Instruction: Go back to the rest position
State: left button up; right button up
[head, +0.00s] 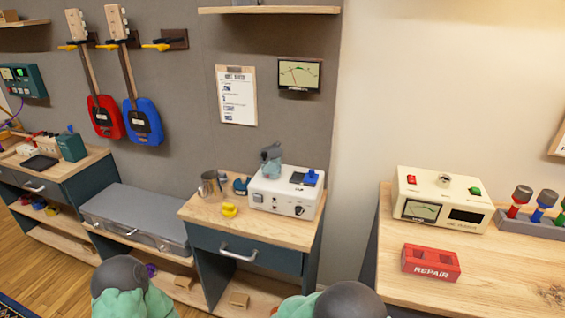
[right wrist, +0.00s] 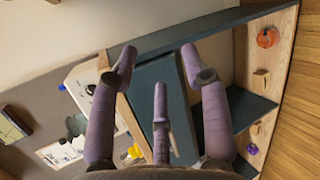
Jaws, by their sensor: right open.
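My right gripper (right wrist: 159,65) shows in the right wrist view with its purple-wrapped fingers spread apart. Nothing is between them. It faces a dark teal cabinet front (right wrist: 228,52), which appears turned sideways in that view. In the head view neither gripper shows; only parts of my own arms appear at the bottom edge. My left gripper is in no view.
The wooden-topped cabinet (head: 262,226) bears a white device (head: 285,196), a metal mug (head: 208,186) and a yellow item (head: 229,210). On the right table (head: 450,290) stand a cream meter box (head: 440,200) and a red REPAIR block (head: 431,262). A grey case (head: 133,212) lies left.

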jog(key=s+d+f+m+g+y+p, duration=0.1)
jog(key=s+d+f+m+g, duration=0.1)
jog(key=s+d+f+g, duration=0.55)
jog(key=s+a+f+m+g+y+p, duration=0.1)
jog(key=s+a+f+m+g+y, duration=0.15)
jog(key=s, duration=0.25)
jog(key=s+a+f+m+g+y+p, duration=0.1)
jog(key=s+a+m+g+y, duration=0.15)
jog(key=s, duration=0.35)
jog(key=s+a+f+m+g+y+p, duration=0.1)
jog(key=s+f+m+g+y, duration=0.15)
jog(key=s+y, duration=0.2)
jog(key=w+d+m+t, duration=0.1)
jog(key=m, duration=0.2)
jog(key=w+d+m+t+p, duration=0.1)
jog(key=m+t, duration=0.1)
jog(key=w+d+m+t+y+p, duration=0.1)
jog(key=m+t, duration=0.1)
jog(key=m, duration=0.1)
jog(key=shift+d+f+m, duration=0.2)
jog(key=shift+f+m, duration=0.05)
jog(key=shift+m, duration=0.1)
